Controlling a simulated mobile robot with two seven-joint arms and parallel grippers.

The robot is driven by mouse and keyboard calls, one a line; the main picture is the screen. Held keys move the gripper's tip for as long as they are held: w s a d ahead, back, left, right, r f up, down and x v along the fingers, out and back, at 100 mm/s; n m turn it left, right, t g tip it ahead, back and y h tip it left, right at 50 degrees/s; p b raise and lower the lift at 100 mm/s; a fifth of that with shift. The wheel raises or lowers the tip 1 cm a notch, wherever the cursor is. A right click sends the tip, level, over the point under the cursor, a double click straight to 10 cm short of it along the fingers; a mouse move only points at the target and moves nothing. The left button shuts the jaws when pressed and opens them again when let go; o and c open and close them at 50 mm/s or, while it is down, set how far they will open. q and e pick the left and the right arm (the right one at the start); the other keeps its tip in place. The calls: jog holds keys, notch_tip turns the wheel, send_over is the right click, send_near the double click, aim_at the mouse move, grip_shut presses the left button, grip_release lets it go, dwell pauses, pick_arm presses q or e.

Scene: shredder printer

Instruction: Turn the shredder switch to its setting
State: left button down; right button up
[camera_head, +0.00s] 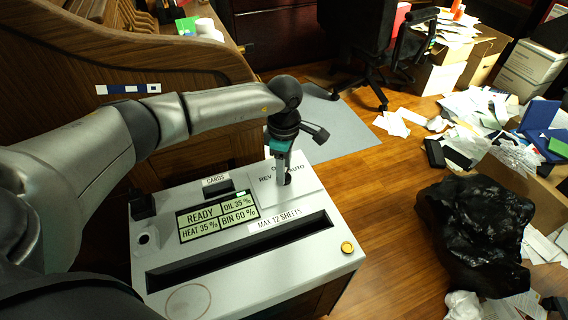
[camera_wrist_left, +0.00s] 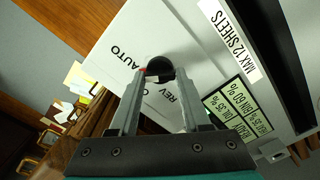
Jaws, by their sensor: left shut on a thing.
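The shredder (camera_head: 250,265) stands below me with a pale grey top, a long dark slot and a display reading READY. Its switch is a round dark knob (camera_wrist_left: 159,68) with a small red mark on its edge, among the labels AUTO, O and REV. My left gripper (camera_head: 283,180) points down at the switch, at the far right part of the top. In the left wrist view its two fingers (camera_wrist_left: 158,80) are closed on the knob from both sides. In the head view the fingers hide most of the knob. My right gripper is not in view.
A wooden desk (camera_head: 150,80) stands behind the shredder on the left. A black bag (camera_head: 472,235) and scattered papers (camera_head: 480,130) lie on the floor to the right. An office chair (camera_head: 370,60) stands at the back.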

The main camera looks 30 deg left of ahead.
pick_arm(q)
jog(key=n+p, duration=0.2)
jog(key=n, duration=0.3)
jog(key=shift+r+p, duration=0.15)
jog(key=shift+p, duration=0.2)
jog(key=shift+n+p, duration=0.65)
jog(key=shift+n, duration=0.75)
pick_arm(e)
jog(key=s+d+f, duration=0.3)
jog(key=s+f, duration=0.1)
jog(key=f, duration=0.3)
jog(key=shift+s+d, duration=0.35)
pick_arm(q)
jog(key=shift+c, duration=1.8)
grip_release()
